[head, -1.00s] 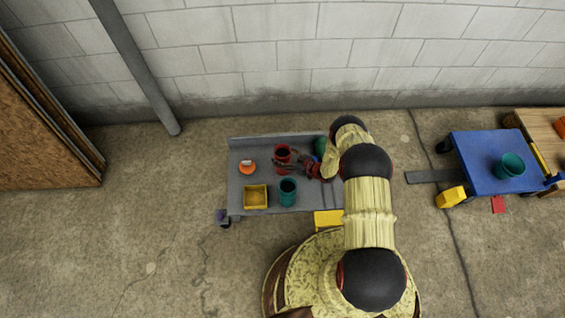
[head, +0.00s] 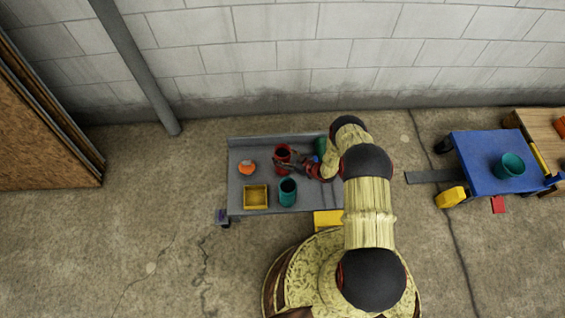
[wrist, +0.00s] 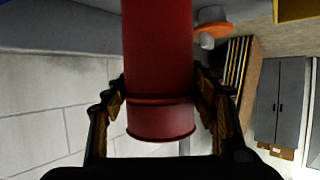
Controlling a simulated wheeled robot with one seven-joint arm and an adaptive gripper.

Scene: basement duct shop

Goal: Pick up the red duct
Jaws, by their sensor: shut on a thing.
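The red duct (head: 282,153) is a short open-ended cylinder at the back of the grey cart top (head: 239,187) in the head view. In the wrist view the red duct (wrist: 158,60) fills the middle, with a raised band near one end. My gripper (head: 290,160) reaches it from the right. In the wrist view the fingers of my gripper (wrist: 160,110) lie along both sides of the duct, shut on it near the banded end. The duct looks upright in the head view; whether its base touches the cart is hidden.
On the same cart stand a teal duct (head: 288,192), a yellow square bin (head: 255,197), an orange piece (head: 247,167) and a green object (head: 320,147) partly behind my arm. A blue cart (head: 480,165) with a teal container (head: 510,166) is at right. The block wall is behind.

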